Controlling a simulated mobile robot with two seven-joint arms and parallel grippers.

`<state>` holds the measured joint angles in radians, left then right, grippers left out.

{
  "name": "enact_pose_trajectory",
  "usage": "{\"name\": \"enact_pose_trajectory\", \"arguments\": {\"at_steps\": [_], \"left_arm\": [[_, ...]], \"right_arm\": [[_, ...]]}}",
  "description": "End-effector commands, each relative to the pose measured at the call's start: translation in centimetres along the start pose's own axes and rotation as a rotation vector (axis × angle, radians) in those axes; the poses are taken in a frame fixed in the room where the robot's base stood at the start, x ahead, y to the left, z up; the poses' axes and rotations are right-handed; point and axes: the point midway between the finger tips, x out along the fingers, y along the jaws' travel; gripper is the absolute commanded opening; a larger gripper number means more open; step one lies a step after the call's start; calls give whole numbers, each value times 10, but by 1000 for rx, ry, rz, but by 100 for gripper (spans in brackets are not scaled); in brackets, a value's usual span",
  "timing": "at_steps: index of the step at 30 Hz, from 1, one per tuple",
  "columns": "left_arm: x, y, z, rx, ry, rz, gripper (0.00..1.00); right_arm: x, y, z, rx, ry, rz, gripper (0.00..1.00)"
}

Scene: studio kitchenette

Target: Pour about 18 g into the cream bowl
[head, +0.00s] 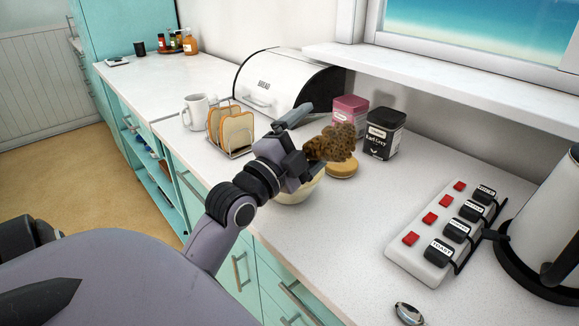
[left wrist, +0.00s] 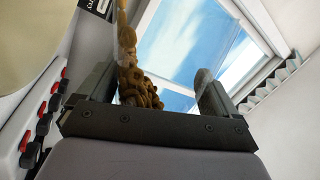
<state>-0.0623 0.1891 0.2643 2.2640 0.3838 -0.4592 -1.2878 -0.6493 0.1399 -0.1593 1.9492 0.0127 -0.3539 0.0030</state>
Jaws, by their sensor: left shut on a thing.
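The cream bowl (head: 297,192) stands on the counter, partly hidden behind my left gripper and wrist. My left gripper (head: 312,160) is above the bowl's back right side and is shut on a holder of brown clumpy food (head: 335,143). The holder's walls are hard to make out and may be clear. In the left wrist view the brown clumps (left wrist: 138,80) lie between the two fingers (left wrist: 155,92), with a thin strand running to the top edge. I cannot tell whether any food is in the bowl. My right gripper is not in view.
A round tan lid or disc (head: 343,167) lies just behind the bowl. A black tin (head: 384,135), pink tin (head: 350,111), toast rack (head: 234,133), white mug (head: 196,111) and bread bin (head: 285,82) stand behind. A switch strip (head: 440,237) and kettle (head: 545,225) are right. The front counter is mostly clear.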

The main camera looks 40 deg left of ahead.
Motion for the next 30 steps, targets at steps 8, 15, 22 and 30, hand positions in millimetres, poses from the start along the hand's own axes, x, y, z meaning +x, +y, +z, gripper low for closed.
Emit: {"name": "enact_pose_trajectory", "arguments": {"at_steps": [8,15,22,30], "left_arm": [[0,-1,1,-16,-3,-3,48],[0,-1,2,-30,-6,-3,48],[0,0,3,-44,-9,-3,48],[0,-1,4,-54,-11,-4,48]], "right_arm": [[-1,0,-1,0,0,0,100],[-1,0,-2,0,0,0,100],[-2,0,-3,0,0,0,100],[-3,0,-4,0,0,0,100]]}}
